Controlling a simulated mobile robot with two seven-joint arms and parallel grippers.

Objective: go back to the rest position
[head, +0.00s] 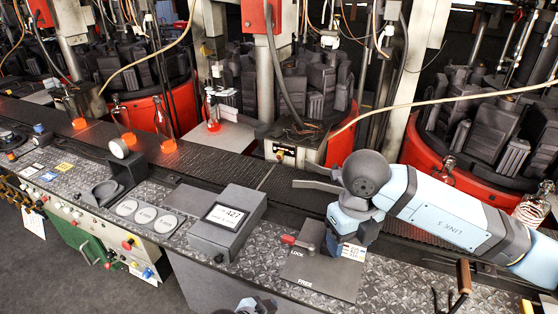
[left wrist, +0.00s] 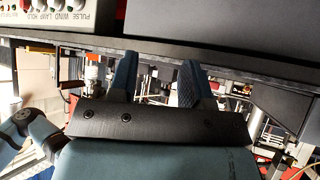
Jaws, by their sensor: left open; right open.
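My right gripper (head: 348,246) hangs from the bent wrist of the right arm in the head view. Its blue fingers point down, apart and with nothing seen between them, over or close to the plate (head: 318,277) marked LOCK and FREE. Whether it touches anything there I cannot tell. My left gripper (left wrist: 157,70) is open and empty in the left wrist view, its two blue fingers below a dark console edge (left wrist: 225,50). In the head view only a blue and grey piece of my own body shows at the bottom edge.
A red-handled lever (head: 297,242) sits left of the right gripper. A display box (head: 228,222) stands on the console. Behind runs a dark conveyor (head: 235,165) with glass bottles (head: 164,130) glowing orange at the base. Red rotary moulds (head: 425,155) stand beyond it.

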